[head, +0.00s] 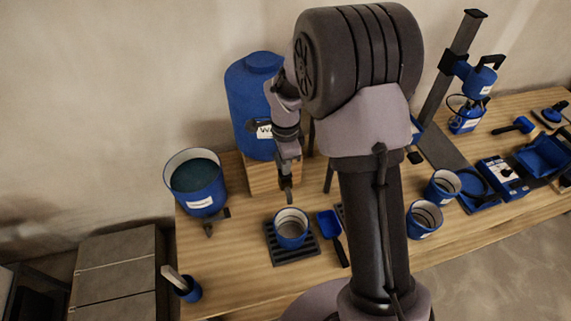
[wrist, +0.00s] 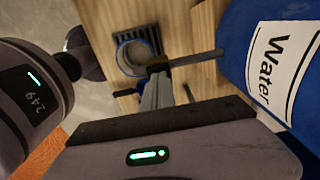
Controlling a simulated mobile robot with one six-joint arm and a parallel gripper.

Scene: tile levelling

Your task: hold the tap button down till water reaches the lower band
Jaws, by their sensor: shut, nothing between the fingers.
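The blue water tank (head: 245,95) stands on a wooden block at the back, and its "Water" label shows in the wrist view (wrist: 285,60). A dark tap (wrist: 190,61) sticks out from it over the table. My gripper (head: 288,188) is shut and empty, pointing down at the tap's end; in the wrist view its fingertips (wrist: 157,80) overlap the dark tap end. The button is hidden behind them, and I cannot tell if they touch it. A blue cup (head: 291,237) with dark bands inside stands below on a slotted grey tray (head: 280,260). Its water level is unclear.
A large blue bucket (head: 196,199) of dark contents stands left of the tank. A blue scoop (head: 328,224) lies right of the tray. Two banded blue cups (head: 424,220) stand beyond my arm.

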